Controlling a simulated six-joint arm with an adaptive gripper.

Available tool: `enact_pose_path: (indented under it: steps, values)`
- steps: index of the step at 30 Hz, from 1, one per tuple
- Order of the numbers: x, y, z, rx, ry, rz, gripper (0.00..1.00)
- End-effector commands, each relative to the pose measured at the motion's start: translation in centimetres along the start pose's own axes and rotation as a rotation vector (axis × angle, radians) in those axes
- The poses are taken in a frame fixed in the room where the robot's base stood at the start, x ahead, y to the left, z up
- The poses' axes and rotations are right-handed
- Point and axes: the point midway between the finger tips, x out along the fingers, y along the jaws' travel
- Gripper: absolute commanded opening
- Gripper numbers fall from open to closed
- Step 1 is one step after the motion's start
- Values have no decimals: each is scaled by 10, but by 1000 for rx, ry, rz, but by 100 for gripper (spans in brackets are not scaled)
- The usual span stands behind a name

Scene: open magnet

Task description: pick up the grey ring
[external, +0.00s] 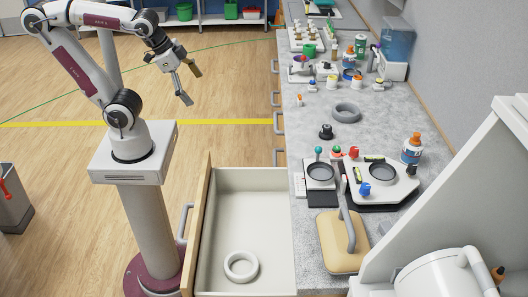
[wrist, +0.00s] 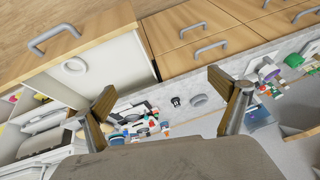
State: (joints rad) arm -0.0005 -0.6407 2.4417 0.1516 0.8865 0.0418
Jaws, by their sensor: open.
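A grey ring (external: 347,120) lies flat on the speckled counter, beyond a small black knob (external: 326,131). It also shows small in the wrist view (wrist: 193,102), between my fingers in the picture but well away from them. A second ring, white (external: 228,268), lies on the floor of the open drawer; it shows at upper left in the wrist view (wrist: 65,66). My gripper (external: 191,86) is open and empty, raised in the air left of the counter. Its two fingers stand wide apart in the wrist view (wrist: 161,84).
The open drawer (external: 250,180) juts out from the counter front near my base. A beige pad with a handle (external: 334,255) and a white machine (external: 440,272) stand at the near end. Bare counter surrounds the ring.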

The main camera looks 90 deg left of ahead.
Motion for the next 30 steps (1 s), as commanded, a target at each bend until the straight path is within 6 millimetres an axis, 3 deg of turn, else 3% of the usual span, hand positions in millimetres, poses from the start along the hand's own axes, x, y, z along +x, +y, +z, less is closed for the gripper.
enact_pose_path:
  steps: [15, 30]
  values:
    - [33, -80, -69, 397, -121, -261, 97]
    - [79, -139, -151, 825, -243, -465, 97]
